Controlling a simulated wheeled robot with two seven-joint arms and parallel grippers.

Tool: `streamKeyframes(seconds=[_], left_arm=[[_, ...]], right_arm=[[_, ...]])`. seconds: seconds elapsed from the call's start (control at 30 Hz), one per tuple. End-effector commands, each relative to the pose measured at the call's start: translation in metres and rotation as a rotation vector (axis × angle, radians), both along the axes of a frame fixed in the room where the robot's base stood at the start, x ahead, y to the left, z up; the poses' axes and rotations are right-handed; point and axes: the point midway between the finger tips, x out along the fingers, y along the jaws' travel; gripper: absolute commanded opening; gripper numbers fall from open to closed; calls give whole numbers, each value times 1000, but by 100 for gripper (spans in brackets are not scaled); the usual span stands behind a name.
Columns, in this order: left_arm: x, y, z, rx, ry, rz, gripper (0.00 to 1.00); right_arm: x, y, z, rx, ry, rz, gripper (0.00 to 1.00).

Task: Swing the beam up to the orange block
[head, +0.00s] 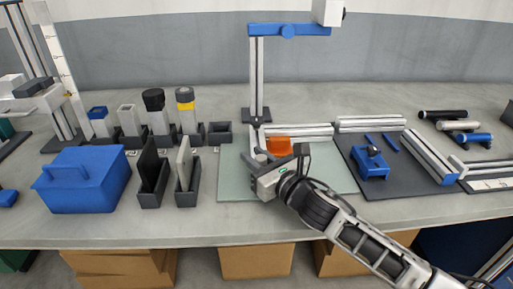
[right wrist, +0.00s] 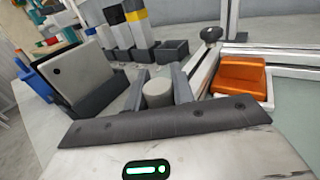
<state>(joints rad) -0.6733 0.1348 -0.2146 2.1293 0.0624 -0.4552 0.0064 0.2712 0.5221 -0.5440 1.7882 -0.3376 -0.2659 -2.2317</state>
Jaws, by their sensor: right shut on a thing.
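The orange block (head: 278,146) lies on the pale green mat (head: 236,186), and it shows large at the right of the right wrist view (right wrist: 240,77). My right gripper (head: 259,160) is shut on a short grey upright peg (right wrist: 158,92), seen between its fingers in the right wrist view. A narrow white beam (right wrist: 206,68) runs between the peg and the orange block, with a dark round knob (right wrist: 211,34) at its far end. The gripper hides how the peg joins the beam. The gripper is left of and in front of the block. My left gripper is not in view.
A blue-topped post stand (head: 259,80) rises behind the mat. White rails (head: 300,131) border the mat's back. Dark holders with plates (head: 185,170) and a blue box (head: 85,178) stand at left. A dark mat with a blue fixture (head: 372,165) lies at right.

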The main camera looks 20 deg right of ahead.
Motion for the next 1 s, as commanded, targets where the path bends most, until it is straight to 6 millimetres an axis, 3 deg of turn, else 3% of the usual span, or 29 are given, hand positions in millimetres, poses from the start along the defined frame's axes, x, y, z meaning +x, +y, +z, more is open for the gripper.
streamKeyframes(seconds=[0.37,0.4,0.47,0.5,0.83,1.0], left_arm=[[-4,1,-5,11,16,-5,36],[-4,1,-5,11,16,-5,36],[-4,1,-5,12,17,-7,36],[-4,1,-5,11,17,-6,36],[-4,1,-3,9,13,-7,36],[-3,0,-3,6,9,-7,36]], right_arm=[[-2,-6,1,3,-1,24,0],[-2,-6,1,3,-1,24,28],[-2,-6,1,3,-1,24,44],[-2,-6,1,3,-1,24,47],[-5,-8,0,1,1,23,47],[-28,-16,-2,-1,3,25,47]])
